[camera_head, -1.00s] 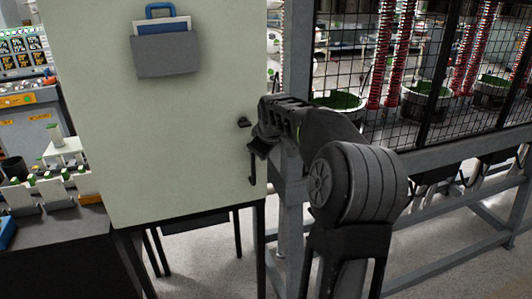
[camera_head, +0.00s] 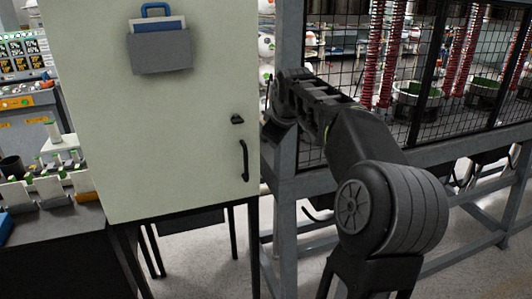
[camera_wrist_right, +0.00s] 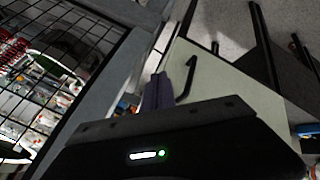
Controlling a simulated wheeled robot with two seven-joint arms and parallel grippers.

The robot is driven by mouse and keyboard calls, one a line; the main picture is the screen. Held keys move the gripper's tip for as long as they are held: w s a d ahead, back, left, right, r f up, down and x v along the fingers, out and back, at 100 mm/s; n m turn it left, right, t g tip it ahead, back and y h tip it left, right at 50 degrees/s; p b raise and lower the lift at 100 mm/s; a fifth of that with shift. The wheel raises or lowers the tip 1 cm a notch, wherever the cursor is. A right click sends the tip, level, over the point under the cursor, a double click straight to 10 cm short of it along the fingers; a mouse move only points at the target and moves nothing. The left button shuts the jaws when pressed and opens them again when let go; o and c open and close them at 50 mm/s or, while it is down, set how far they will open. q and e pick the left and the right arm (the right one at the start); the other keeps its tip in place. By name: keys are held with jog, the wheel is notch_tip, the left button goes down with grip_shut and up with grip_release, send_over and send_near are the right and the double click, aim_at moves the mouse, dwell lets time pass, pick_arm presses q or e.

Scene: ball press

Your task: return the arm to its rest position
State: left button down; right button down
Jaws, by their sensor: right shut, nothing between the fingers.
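My right arm (camera_head: 360,150) reaches in from the lower right in the head view, bent at a large round joint. Its wrist is to the right of the pale green cabinet (camera_head: 160,120), in front of the grey frame post. My right gripper shows in the wrist view, where its fingers (camera_wrist_right: 164,82) are together with nothing between them. They appear close to the dark cabinet handle (camera_wrist_right: 187,80) in that view, but no contact can be made out. In the head view the handle (camera_head: 244,160) is clear of the arm. My left gripper is out of view.
A wire mesh fence (camera_head: 400,70) on a grey frame (camera_head: 285,190) stands close behind and right of my right arm. A grey pouch (camera_head: 161,50) hangs on the cabinet. A dark bench (camera_head: 50,240) with small parts stands at the left. Open floor shows below.

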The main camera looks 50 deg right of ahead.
jog(key=shift+s+d+r, duration=0.1)
jog(key=shift+s+r, duration=0.45)
jog(key=shift+r, duration=0.25)
